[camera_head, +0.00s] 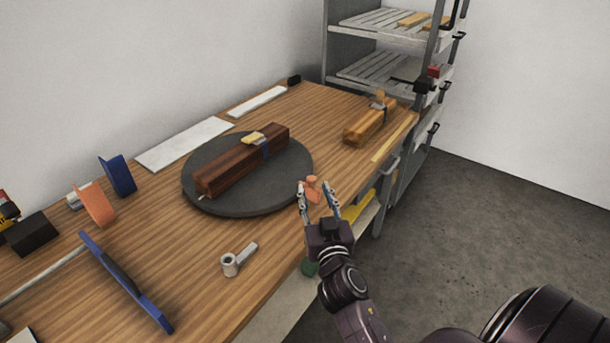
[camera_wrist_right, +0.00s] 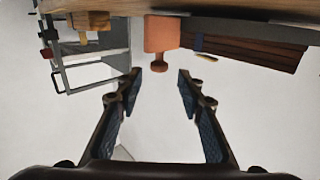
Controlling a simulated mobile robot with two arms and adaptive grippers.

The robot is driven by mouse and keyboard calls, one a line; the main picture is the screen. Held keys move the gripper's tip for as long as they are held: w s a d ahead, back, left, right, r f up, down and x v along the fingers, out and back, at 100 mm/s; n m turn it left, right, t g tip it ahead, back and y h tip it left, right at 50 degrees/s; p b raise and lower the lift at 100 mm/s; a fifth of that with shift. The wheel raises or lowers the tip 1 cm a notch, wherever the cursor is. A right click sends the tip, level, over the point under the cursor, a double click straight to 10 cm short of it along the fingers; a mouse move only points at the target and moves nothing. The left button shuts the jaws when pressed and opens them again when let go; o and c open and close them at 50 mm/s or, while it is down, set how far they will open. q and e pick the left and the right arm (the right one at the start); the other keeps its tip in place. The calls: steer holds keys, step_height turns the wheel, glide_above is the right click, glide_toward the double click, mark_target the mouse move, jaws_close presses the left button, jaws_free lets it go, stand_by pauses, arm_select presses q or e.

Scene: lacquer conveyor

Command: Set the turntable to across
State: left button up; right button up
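The turntable (camera_head: 215,208) is a dark grey round disc lying on the wooden bench. A long dark red-brown wooden piece (camera_head: 232,172) lies across it, running from lower left to upper right, with a blue band and a small yellow piece on top. An orange handle (camera_head: 313,188) shows near the bench's front edge, right of the disc; its joint to the turntable is not clear. My right gripper (camera_head: 317,190) is open around or just short of the handle. In the right wrist view the handle's knob (camera_wrist_right: 160,66) sits centred just beyond the open fingertips. My left gripper is not in view.
A light wooden block with a clamp (camera_head: 370,122) lies at the bench's far end, before a grey shelf rack (camera_head: 385,75). A grey metal part (camera_head: 236,262), a blue bar (camera_head: 125,280) and an orange bracket (camera_head: 96,204) are on the near bench. Open floor is at right.

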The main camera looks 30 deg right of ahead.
mark_target(312, 182)
steer(key=x, duration=0.5)
steer(key=shift+d+p, duration=0.1)
steer(key=shift+p, duration=0.25)
steer(key=shift+w+d, duration=0.1)
steer(key=shift+w, duration=0.35)
steer(key=c, duration=0.8)
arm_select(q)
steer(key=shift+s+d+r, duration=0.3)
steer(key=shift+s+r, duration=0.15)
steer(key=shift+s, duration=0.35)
arm_select(e)
jaws_close()
